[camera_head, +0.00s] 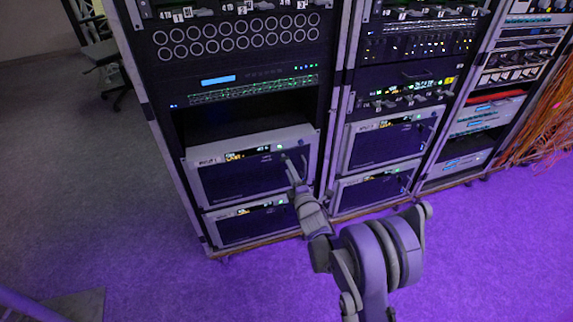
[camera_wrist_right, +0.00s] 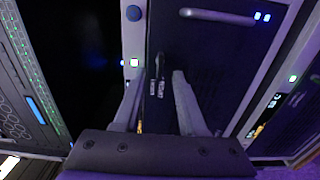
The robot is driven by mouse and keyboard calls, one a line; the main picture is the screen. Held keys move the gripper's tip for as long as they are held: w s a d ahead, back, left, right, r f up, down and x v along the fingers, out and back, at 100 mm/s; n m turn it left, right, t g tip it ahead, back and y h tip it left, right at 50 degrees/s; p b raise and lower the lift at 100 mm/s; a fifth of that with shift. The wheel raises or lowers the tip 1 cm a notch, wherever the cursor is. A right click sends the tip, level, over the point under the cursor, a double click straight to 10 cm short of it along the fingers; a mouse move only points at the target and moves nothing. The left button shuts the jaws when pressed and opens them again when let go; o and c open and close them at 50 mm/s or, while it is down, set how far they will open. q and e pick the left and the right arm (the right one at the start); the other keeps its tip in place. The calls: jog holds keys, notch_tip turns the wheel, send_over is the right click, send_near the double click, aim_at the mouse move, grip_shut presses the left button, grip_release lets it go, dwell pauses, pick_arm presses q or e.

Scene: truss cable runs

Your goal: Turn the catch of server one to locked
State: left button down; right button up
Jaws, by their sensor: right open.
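Server one, which I take to be the upper of two grey-framed units (camera_head: 240,178) low in the left rack, has a dark front and a small lit display. It juts out a little from the rack. My right gripper (camera_head: 295,166) is at the right end of its front. In the right wrist view, the open fingers (camera_wrist_right: 156,88) stand either side of a small dark catch (camera_wrist_right: 159,66), with small white lettering below it. I cannot tell whether the fingers touch the catch, nor read its setting. My left gripper is not in view.
A similar unit (camera_head: 252,222) sits just below. A bar handle (camera_wrist_right: 218,15), a blue knob (camera_wrist_right: 133,13) and a green light (camera_wrist_right: 134,63) are near the fingers. More racks stand to the right, with orange cables (camera_head: 553,118) at the far right. The floor in front is clear.

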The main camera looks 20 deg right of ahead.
jog(key=shift+w, duration=2.1)
grip_shut()
